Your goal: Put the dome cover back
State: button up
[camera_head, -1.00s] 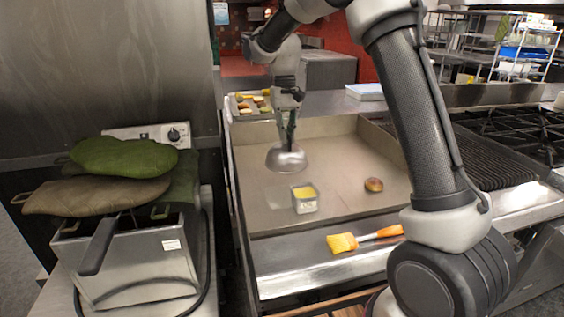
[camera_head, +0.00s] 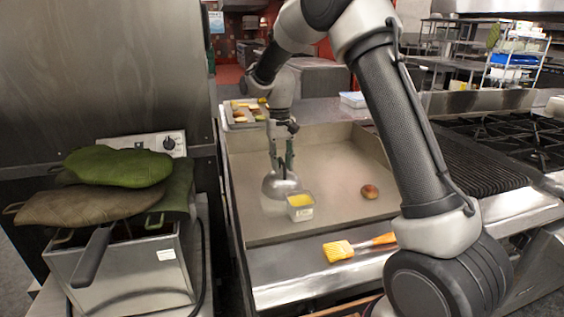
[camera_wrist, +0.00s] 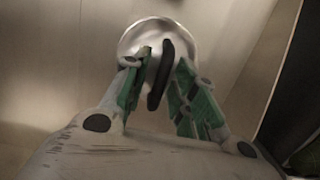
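The dome cover (camera_head: 279,188) is a small shiny steel dome. It sits low over the griddle surface (camera_head: 335,210), just left of a small clear container with yellow contents (camera_head: 300,214). My gripper (camera_head: 281,168) is right above the dome with its fingers apart. In the wrist view the dome (camera_wrist: 135,38) shows its black handle (camera_wrist: 163,75) between my gripper's green-padded fingers (camera_wrist: 168,85). The left finger is close to the handle or touching it; a gap shows on the right. The dome's underside is hidden.
A round bun (camera_head: 370,191) lies on the griddle to the right. A yellow-orange brush (camera_head: 345,249) lies on the front ledge. A tray of food (camera_head: 243,113) stands behind. A fryer with oven mitts (camera_head: 110,165) is on the left.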

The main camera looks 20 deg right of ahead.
notch_tip(320, 180, up, 12)
jog(key=w, duration=0.2)
jog(key=s+d+r+t, duration=0.2)
jog(key=s+d+r, duration=0.45)
jog(key=s, duration=0.25)
jog(key=s+d+f+t, duration=0.1)
jog(key=s+d, duration=0.3)
jog(key=s, duration=0.9)
jog(key=s+d+f+t, duration=0.2)
jog(key=s+d+t, duration=0.1)
jog(key=s, duration=1.1)
jog(key=shift+d+f, duration=0.15)
jog(key=shift+d, duration=0.55)
